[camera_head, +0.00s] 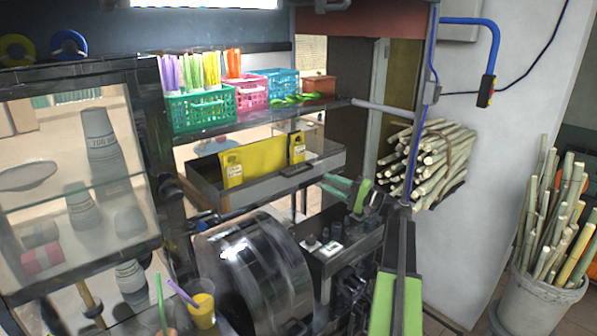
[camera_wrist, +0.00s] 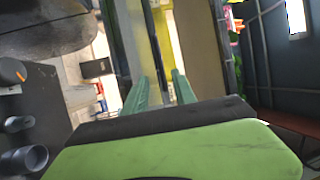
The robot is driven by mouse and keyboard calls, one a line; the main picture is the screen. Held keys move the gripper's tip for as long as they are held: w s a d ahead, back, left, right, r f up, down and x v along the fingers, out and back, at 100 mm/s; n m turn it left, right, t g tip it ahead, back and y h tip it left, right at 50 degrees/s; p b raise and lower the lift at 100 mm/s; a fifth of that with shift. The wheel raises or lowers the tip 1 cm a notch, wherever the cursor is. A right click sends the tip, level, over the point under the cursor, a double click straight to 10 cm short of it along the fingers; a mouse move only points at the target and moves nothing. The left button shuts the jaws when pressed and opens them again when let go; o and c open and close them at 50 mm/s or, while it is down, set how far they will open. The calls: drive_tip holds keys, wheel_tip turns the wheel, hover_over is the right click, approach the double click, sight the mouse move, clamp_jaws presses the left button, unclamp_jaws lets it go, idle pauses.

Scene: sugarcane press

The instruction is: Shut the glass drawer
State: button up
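The drawer (camera_head: 294,181) is a grey, open-topped box below the shelf, standing pulled out. A yellow panel or box (camera_head: 258,160) stands inside it. I cannot tell whether the drawer has glass. My gripper (camera_head: 333,186) is at the drawer's front right, close to its front wall. In the wrist view, the green fingers of my gripper (camera_wrist: 160,90) are parted, with a narrow grey strip and a yellow surface (camera_wrist: 172,40) showing between and beyond them. Whether they touch the drawer is unclear.
A shelf (camera_head: 245,123) with coloured baskets of straws is above the drawer. A dark metal drum (camera_head: 258,262) is below it. A glass-fronted cabinet (camera_head: 75,190) with stacked cups stands left. Cane bundles (camera_head: 432,160) are at right. Cups with straws (camera_head: 202,310) stand at the front.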

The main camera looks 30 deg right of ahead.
sight(300, 172)
drive_tip(key=p+x, duration=0.1)
drive_tip(key=x, duration=1)
drive_tip(key=shift+w+a, duration=0.1)
drive_tip(key=shift+a, duration=0.05)
clamp_jaws()
idle(0.8)
